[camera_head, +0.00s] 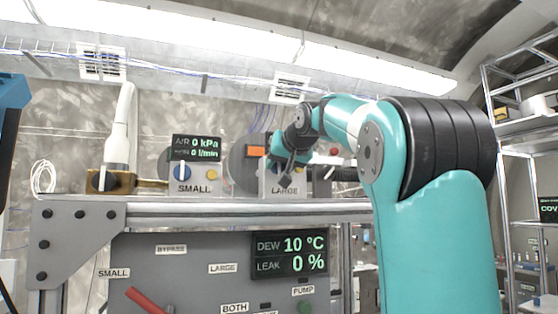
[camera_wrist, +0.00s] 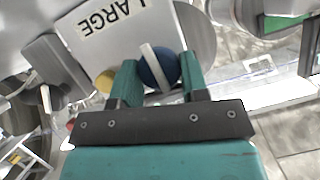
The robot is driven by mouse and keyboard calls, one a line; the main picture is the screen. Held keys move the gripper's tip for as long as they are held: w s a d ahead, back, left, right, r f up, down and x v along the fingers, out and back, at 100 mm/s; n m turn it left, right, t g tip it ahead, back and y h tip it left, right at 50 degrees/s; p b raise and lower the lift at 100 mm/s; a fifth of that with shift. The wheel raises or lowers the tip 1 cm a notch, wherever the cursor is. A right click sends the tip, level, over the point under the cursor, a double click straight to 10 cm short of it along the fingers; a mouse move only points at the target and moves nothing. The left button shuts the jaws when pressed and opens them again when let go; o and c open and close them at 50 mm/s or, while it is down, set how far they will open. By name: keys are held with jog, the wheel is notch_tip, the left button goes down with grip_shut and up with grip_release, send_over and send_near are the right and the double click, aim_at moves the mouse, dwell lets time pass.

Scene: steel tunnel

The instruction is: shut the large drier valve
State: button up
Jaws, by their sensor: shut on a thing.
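The LARGE box (camera_head: 283,189) is a pale panel on the steel bench, right of the SMALL box (camera_head: 196,187). In the wrist view the LARGE panel (camera_wrist: 117,40) carries a blue round knob (camera_wrist: 168,66) with a white bar across it. My gripper (camera_wrist: 158,64) has its two teal fingers on either side of this knob, shut on it. In the head view my gripper (camera_head: 283,172) is at the front of the LARGE box, and its knob is hidden there by my arm. The SMALL box has a similar blue knob (camera_head: 181,173).
A yellow button (camera_wrist: 104,81) sits beside my left finger. Below the bench a grey panel (camera_head: 190,285) carries a red lever (camera_head: 147,301) and a display (camera_head: 290,254) reading DEW 10 °C, LEAK 0 %. A white pipe (camera_head: 121,125) stands at left; shelving (camera_head: 515,160) is at right.

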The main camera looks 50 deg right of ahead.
dwell(0.4)
jog(key=o, duration=0.9)
jog(key=shift+o, duration=0.2)
jog(key=shift+s, duration=0.1)
jog(key=p+v, duration=0.1)
jog(key=v, duration=1.6)
jog(key=shift+s+d+p, duration=0.2)
jog(key=shift+s+p, duration=0.05)
jog(key=shift+p, duration=0.1)
